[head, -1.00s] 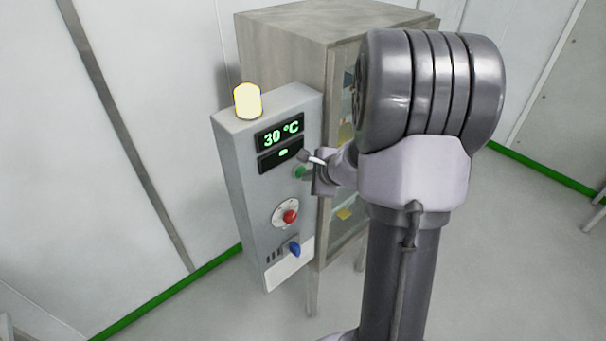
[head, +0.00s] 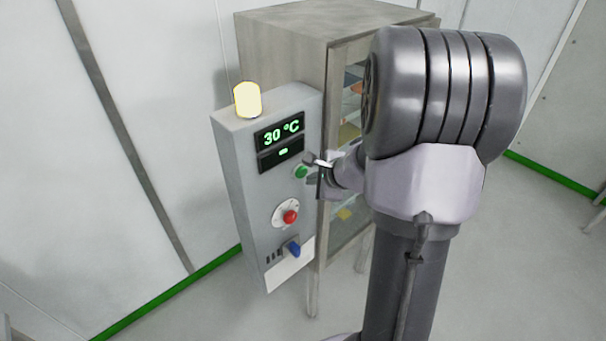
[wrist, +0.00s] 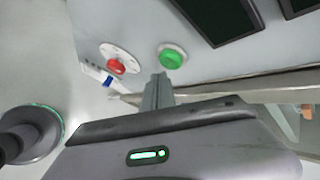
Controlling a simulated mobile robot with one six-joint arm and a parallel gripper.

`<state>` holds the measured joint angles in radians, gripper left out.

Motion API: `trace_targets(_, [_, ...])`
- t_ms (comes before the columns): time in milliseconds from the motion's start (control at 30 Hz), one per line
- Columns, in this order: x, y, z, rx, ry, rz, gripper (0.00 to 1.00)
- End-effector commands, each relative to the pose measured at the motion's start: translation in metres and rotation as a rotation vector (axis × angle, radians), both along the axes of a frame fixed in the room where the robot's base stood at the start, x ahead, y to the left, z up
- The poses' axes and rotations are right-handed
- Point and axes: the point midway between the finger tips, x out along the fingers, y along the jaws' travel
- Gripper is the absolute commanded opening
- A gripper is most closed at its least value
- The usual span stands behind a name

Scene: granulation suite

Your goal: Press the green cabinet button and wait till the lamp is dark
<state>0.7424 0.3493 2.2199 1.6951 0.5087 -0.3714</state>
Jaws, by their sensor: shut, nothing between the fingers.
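The green button (head: 301,171) sits on the grey control panel (head: 245,190), below the displays. It also shows in the wrist view (wrist: 172,57), with nothing over it. My gripper (head: 314,163) is shut and empty, just right of the green button in the head view. In the wrist view its fingertips (wrist: 160,76) are close to the button; I cannot tell whether they touch it. The lamp (head: 247,99) on top of the panel is lit pale yellow. The upper display (head: 279,135) reads 30 °C, and the lower display (head: 281,154) shows a small green dash.
Below the green button are a red knob (head: 290,217) on a white round plate and a blue switch (head: 294,249). The cabinet (head: 285,50) with a glass door stands behind the panel. The floor to the left is clear.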

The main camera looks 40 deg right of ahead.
Motion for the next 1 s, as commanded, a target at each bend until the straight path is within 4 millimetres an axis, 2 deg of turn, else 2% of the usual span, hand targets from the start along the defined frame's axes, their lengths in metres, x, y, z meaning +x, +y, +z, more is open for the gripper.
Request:
trace_targets(533, [-0.046,-0.004,-0.001,0.000,0.000,-0.002,0.00])
trace_targets(1000, [-0.050,-0.004,0.000,0.000,0.000,0.000,0.00])
